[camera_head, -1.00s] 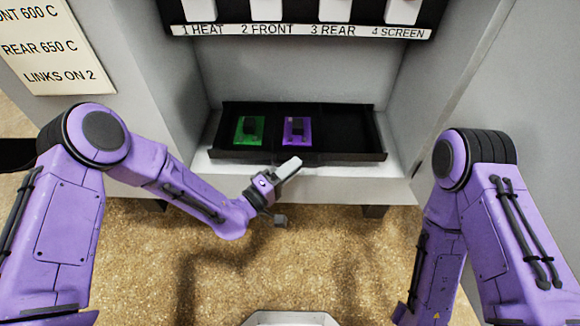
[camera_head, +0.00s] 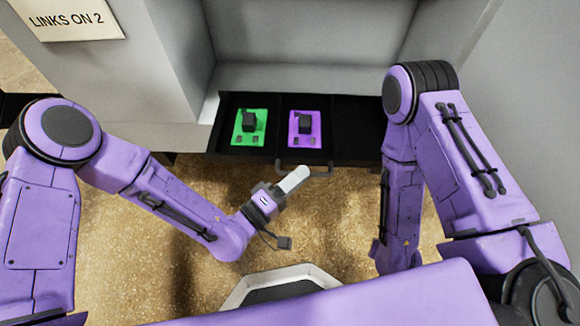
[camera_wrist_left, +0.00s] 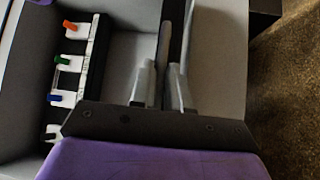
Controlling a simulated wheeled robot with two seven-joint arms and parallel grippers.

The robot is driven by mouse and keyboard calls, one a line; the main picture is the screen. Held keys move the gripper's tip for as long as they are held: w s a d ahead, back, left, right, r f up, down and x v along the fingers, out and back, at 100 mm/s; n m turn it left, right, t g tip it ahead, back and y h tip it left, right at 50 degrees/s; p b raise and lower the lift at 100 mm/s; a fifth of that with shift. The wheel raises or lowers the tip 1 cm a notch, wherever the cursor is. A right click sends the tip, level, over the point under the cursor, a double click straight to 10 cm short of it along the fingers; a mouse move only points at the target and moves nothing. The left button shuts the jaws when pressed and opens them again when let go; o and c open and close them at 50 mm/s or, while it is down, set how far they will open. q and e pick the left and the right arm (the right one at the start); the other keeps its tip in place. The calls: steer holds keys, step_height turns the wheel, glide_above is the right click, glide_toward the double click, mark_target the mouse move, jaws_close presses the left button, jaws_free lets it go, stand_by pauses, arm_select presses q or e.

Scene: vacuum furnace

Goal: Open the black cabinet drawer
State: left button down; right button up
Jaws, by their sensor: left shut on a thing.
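The black drawer (camera_head: 355,135) is open below the grey recess, its front edge standing past the ledge beside it. A green block plate (camera_head: 249,128) and a purple block plate (camera_head: 304,129) lie in it, and its right part looks empty. A thin bar handle (camera_head: 322,173) is on its front. My left gripper (camera_head: 295,179) is at the handle, its fingers shut on it, though the contact is partly hidden. In the left wrist view, the fingers (camera_wrist_left: 164,90) are close together beside a dark strip. My right gripper is out of view.
The grey cabinet wall (camera_head: 165,60) stands at left, with a sign (camera_head: 72,18) on it. In the left wrist view, a panel with coloured switches (camera_wrist_left: 68,60) shows at left. My right arm is right of the drawer. Brown floor (camera_head: 190,270) lies in front.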

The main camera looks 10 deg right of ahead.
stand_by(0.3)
arm_select(q)
steer(key=c, duration=1.2)
jaws_free()
steer(key=shift+o, duration=0.2)
steer(key=v, duration=1)
steer(key=shift+s+a+p, duration=0.2)
steer(key=shift+a+p, duration=0.05)
steer(key=shift+p, duration=0.15)
steer(key=shift+f, duration=0.15)
